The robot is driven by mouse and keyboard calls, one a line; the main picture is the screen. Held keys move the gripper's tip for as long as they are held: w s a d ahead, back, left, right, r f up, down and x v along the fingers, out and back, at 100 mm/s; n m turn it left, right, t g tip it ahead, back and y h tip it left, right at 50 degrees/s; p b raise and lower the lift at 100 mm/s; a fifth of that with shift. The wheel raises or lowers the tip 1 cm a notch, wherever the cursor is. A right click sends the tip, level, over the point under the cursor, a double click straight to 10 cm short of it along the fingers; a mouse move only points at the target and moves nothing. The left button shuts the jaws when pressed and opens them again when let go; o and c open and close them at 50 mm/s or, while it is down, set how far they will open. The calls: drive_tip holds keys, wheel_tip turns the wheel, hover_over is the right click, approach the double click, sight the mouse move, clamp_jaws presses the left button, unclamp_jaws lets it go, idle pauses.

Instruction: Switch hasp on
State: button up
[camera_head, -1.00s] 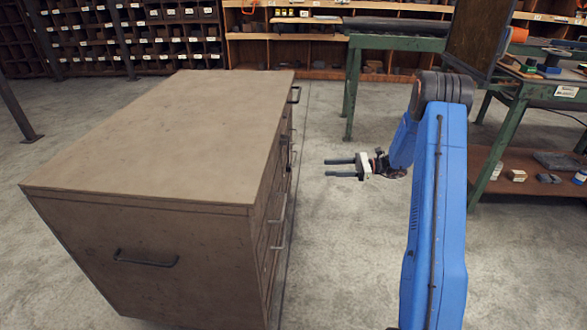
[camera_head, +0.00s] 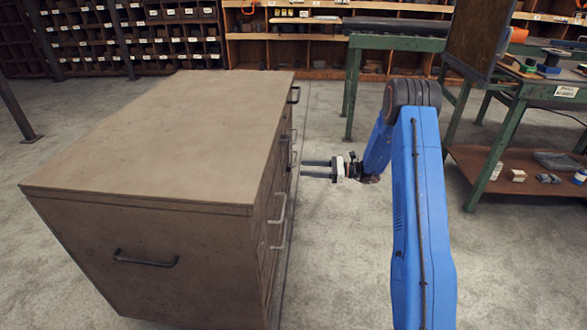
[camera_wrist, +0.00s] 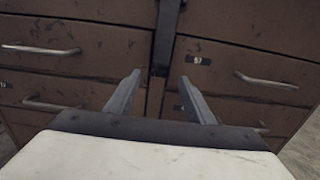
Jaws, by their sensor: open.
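A brown metal cabinet (camera_head: 160,140) stands at the left in the head view, with its drawer front facing right towards my arm. In the wrist view a dark vertical bar (camera_wrist: 167,35) runs down the middle of the drawer front (camera_wrist: 95,40) and ends in a dark fitting (camera_wrist: 158,85), which looks like the hasp. My gripper (camera_head: 304,169) is open and empty, its two fingers pointing at the cabinet front, close to it. In the wrist view the fingers (camera_wrist: 160,85) appear on either side of the bar's lower end. I cannot tell whether they touch anything.
Drawer handles (camera_wrist: 270,80) stick out on both sides of the bar. A green-legged workbench (camera_head: 500,150) stands at the right, and wooden shelves (camera_head: 290,50) line the back. The concrete floor (camera_head: 330,270) between cabinet and arm is clear.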

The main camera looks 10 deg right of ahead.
sight(288, 156)
drive_tip(key=x, duration=0.6)
drive_tip(key=shift+a, duration=0.15)
drive_tip(key=shift+c, duration=0.5)
clamp_jaws()
